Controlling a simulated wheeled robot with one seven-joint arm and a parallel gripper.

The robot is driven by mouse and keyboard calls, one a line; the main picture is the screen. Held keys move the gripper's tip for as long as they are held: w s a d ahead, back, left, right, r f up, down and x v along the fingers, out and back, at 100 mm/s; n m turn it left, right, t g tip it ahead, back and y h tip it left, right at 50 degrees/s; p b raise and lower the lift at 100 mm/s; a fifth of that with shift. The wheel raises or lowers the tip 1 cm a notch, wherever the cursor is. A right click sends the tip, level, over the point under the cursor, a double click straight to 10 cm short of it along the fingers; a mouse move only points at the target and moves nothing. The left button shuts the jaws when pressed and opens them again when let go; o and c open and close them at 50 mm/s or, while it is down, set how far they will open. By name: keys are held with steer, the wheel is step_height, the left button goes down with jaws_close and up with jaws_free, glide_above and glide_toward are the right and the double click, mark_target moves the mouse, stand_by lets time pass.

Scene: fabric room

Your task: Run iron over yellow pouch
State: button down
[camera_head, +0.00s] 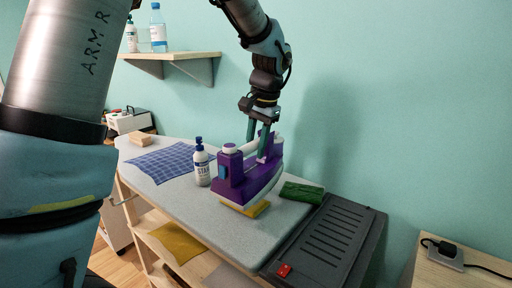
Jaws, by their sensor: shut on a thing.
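My gripper (262,150) is shut on the iron's handle from above. The iron is over the yellow pouch (258,209), which shows only at its edge beneath the soleplate. The rest of the pouch is hidden by the iron. I cannot tell whether the soleplate touches the pouch. Both are at the right part of the light grey ironing surface (176,196).
A white spray bottle (201,165) stands close left of the iron. A blue checked cloth (170,162) lies further left, with a tan block (140,138) behind. A green folded cloth (301,192) and a dark grey slatted rest (325,240) with a red switch lie right. A wall shelf (172,56) holds bottles.

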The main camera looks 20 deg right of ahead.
steer(key=shift+r+p, duration=0.9)
steer(key=shift+r, duration=0.4)
